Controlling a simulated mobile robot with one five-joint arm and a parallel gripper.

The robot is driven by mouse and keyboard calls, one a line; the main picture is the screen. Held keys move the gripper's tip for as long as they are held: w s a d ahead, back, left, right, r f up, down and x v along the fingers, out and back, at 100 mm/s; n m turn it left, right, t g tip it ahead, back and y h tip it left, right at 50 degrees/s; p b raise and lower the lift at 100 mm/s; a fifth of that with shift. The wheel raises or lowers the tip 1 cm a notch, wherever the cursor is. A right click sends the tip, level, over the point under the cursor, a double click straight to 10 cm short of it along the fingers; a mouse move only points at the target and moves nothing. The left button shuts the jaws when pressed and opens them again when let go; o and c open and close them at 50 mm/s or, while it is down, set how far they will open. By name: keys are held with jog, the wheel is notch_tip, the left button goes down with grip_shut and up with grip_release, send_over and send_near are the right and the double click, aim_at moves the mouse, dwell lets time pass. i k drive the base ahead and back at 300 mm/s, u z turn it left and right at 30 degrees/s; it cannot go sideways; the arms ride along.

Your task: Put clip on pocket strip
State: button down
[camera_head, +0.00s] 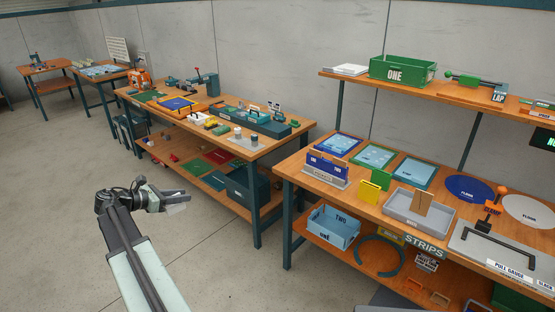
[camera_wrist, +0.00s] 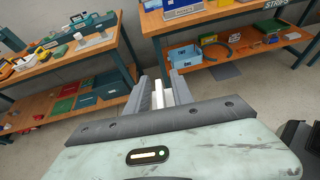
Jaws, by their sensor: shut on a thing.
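My gripper (camera_head: 180,200) is held out over the floor in front of the workbenches, clear of every surface. In the wrist view my gripper (camera_wrist: 158,88) is shut on a small white piece (camera_wrist: 157,94), which seems to be the clip. The piece stands between the two grey fingers, and its lower part is hidden by the gripper body. I cannot make out the pocket strip for certain.
The right bench (camera_head: 325,187) carries a grey tray (camera_head: 402,213) with a brown block, a yellow holder (camera_head: 368,193) and blue panels. A blue bin (camera_head: 333,228) stands on its lower shelf. The left bench (camera_head: 262,152) is crowded. Open floor lies around my arm.

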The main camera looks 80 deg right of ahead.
aim_at(327, 161)
jog(key=u, duration=0.95)
jog(key=k, duration=1.6)
jog(key=z, duration=0.95)
